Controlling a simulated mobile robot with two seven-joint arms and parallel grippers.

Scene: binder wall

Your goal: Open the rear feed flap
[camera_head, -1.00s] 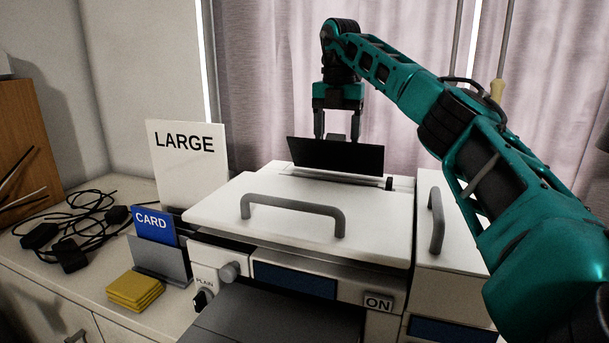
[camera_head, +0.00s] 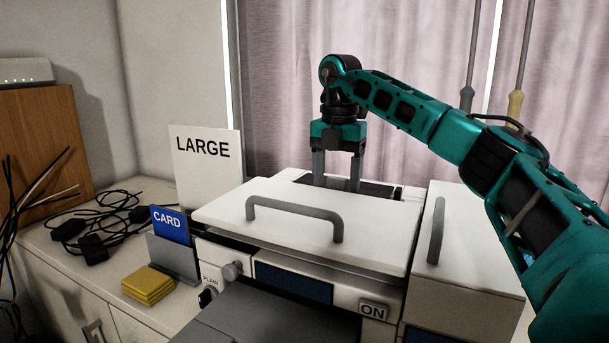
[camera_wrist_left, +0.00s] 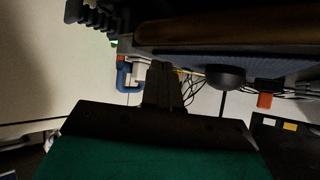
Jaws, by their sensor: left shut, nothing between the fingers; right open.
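The white printer's closed front lid (camera_head: 300,222) with a grey handle (camera_head: 300,207) fills the middle of the head view. Behind it, a dark strip (camera_head: 376,188) shows at the rear feed; no flap stands upright there, and its position is partly hidden by the lid and the fingers. My right gripper (camera_head: 337,184) is open, pointing down over the rear of the printer, with nothing seen between its fingers; I cannot tell whether they touch anything. My left gripper (camera_wrist_left: 163,88) shows only in the left wrist view, shut and empty.
A LARGE sign (camera_head: 206,168), a blue CARD sign (camera_head: 170,224) and yellow pads (camera_head: 148,286) stand left of the printer. Black cables (camera_head: 95,228) lie farther left. A white unit (camera_head: 470,240) with a handle adjoins on the right. A curtain (camera_head: 410,60) hangs behind.

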